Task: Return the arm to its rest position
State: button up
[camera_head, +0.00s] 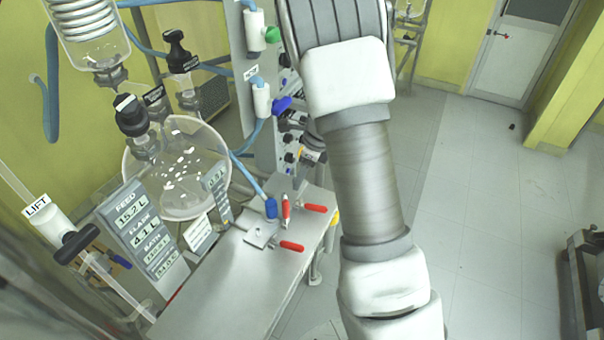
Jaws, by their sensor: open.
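My arm (368,185) runs from the top of the head view down to the bottom edge, right of the middle. It shows white joint housings and a grey ribbed link. My gripper is not in view, and the arm leaves the frame at the top and bottom. No held thing can be seen.
A steel bench (235,290) with red-handled clamps (291,246) is close left of my arm. A round glass flask (178,168), a readout panel (140,232) and blue hoses (236,164) are further left. Open tiled floor (490,215) lies right, before a door (520,55).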

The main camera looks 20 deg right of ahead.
dwell(0.4)
jog(key=s+a+r+n+t, duration=0.1)
jog(key=s+a+r+n, duration=0.2)
jog(key=s+r+n, duration=0.35)
jog(key=s+a+r+n, duration=0.2)
jog(key=s+r+n, duration=0.15)
jog(key=r, duration=0.55)
jog(key=s+r+n+t+h, duration=0.1)
jog(key=s+r+n, duration=0.2)
jog(key=s+n, duration=0.4)
jog(key=s+r+n+t+h+b, duration=0.1)
jog(key=s+r+n, duration=0.3)
jog(key=s+n, duration=0.4)
jog(key=shift+s+r+t+h, duration=0.25)
jog(key=shift+s+t+h, duration=0.05)
jog(key=shift+s, duration=0.25)
jog(key=shift+w+a, duration=0.1)
